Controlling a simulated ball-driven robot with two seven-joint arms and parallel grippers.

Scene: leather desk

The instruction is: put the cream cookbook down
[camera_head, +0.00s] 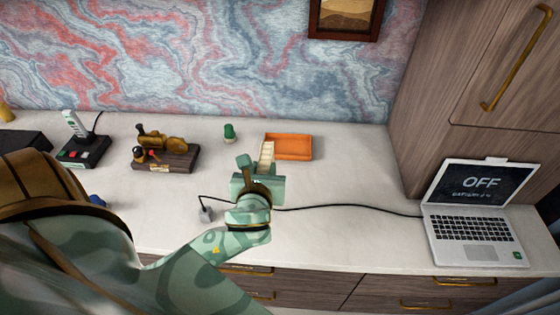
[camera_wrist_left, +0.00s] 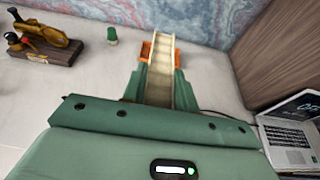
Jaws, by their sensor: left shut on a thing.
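The cream cookbook (camera_head: 266,154) is a narrow pale strip in the head view, and it also shows end-on in the left wrist view (camera_wrist_left: 160,50). My left gripper (camera_head: 260,170) is shut on it, with one green finger on each side. The hand hides the book's near end. My right gripper is not in view.
The orange tray (camera_head: 292,148) lies on the pale desk (camera_head: 350,180). A small green object (camera_head: 229,133) stands to its left, then a brown ornament on a base (camera_head: 168,155) and a phone dock (camera_head: 82,150). A black cable runs right to an open laptop (camera_head: 475,215).

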